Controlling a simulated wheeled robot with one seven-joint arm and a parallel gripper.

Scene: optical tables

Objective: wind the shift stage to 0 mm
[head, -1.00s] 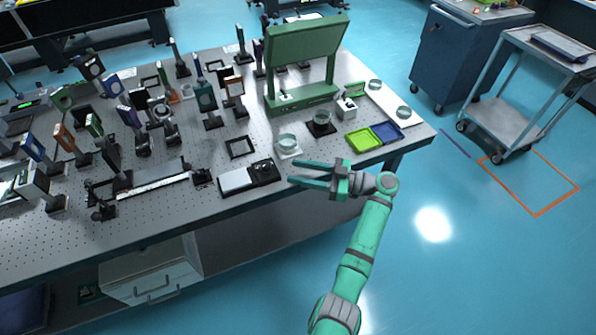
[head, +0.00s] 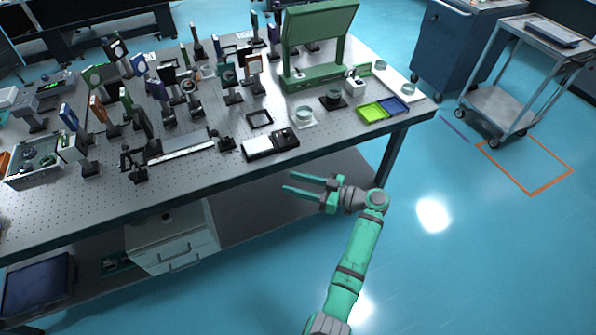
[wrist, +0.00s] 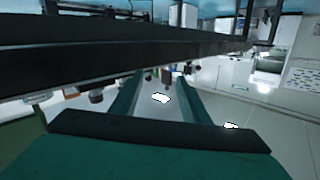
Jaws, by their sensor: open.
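A long, low stage with a pale flat bar (head: 182,146) lies near the front edge of the optical table. It looks like the shift stage, and a small dark part that may be its knob (head: 226,143) sits at its right end. Its scale reading is too small to read. My gripper (head: 286,182) is open and empty, in front of the table edge and to the right of the stage, apart from it. In the wrist view its two green fingers (wrist: 160,88) are spread with nothing between them. The stage cannot be made out there.
A white and black box (head: 270,144) lies right of the stage at the table's front edge. Posts with optics crowd the table behind the stage. A dark table edge (wrist: 120,55) crosses the wrist view close above the fingers. The floor to the right is clear up to a cart (head: 500,105).

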